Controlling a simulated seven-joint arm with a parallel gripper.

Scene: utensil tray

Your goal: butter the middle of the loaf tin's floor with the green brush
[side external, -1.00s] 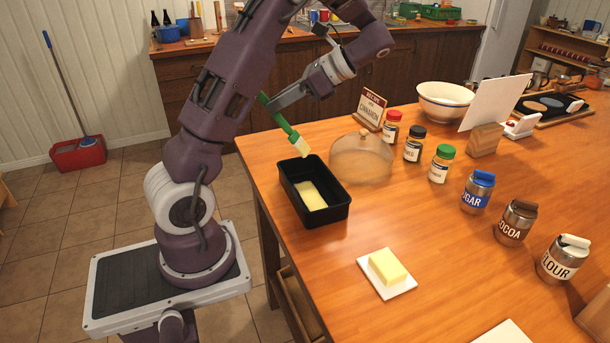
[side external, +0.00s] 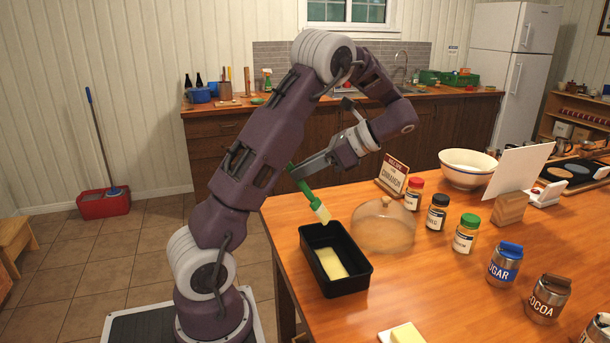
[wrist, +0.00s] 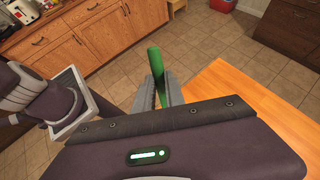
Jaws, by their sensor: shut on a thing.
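The green brush (side external: 309,196) is tilted, its pale bristles pointing down and right. My gripper (side external: 298,172) is shut on its handle, which also shows between my fingers in the wrist view (wrist: 156,62). A pale yellow patch (side external: 331,263) lies on the middle of the tin's floor. The bristle tips show at the tin's far rim, seemingly above it; I cannot tell the exact gap. The wrist view hides the bristles and tin.
A glass dome (side external: 384,228) stands close right of the tin. A butter block (side external: 407,334) is near the front. Spice jars (side external: 437,213), a sugar jar (side external: 505,262) and a cocoa jar (side external: 548,297) stand to the right. A cinnamon sign (side external: 392,176) stands behind the dome.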

